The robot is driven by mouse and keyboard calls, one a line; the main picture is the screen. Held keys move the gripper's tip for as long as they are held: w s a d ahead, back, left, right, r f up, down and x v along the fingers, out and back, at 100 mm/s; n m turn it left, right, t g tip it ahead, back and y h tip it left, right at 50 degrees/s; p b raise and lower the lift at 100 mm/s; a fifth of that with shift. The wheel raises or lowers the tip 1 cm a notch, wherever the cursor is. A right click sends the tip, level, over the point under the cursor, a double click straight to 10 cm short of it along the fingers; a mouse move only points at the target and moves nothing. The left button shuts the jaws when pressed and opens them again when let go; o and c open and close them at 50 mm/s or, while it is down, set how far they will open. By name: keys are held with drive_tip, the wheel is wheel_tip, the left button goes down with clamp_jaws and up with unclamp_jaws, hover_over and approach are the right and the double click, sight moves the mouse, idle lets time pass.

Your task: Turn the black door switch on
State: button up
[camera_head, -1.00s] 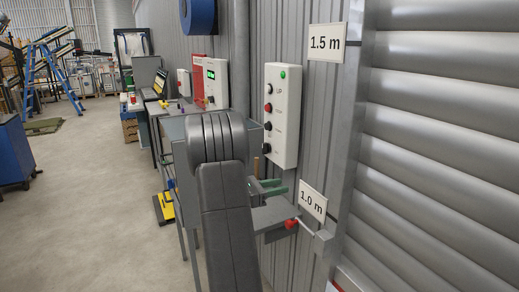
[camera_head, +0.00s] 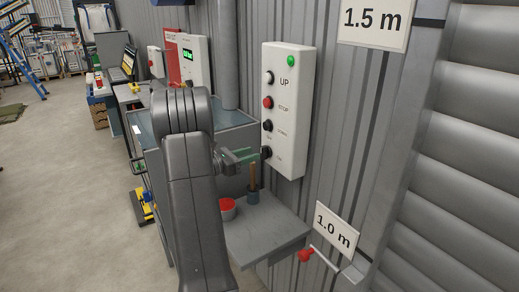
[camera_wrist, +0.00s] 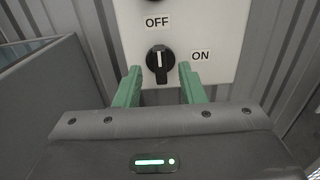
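The black door switch (camera_wrist: 159,62) is a round rotary knob low on a white control box (camera_head: 287,110). Its white mark stands upright, toward the OFF label (camera_wrist: 157,22) above it; the ON label (camera_wrist: 201,55) is to its right. In the head view the switch (camera_head: 266,153) is the lowest knob on the box. My gripper (camera_head: 248,156) has green fingers and is in front of the switch. In the wrist view its fingers are open, one on each side of the knob, with visible gaps. I cannot tell how far the tips are from the panel.
Above the switch, the box carries more knobs, a red button (camera_head: 267,102) and a green light (camera_head: 291,61). Below is a grey shelf (camera_head: 265,232) with a red-topped tub (camera_head: 227,208) and a wooden-handled tool. A red-knobbed lever (camera_head: 306,255) sticks out at right. Grey cabinets stand at left.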

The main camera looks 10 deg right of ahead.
sight(261, 150)
drive_tip(key=x, duration=0.4)
drive_tip(key=shift+w+d+p, duration=0.15)
drive_tip(key=shift+d+p, duration=0.2)
clamp_jaws()
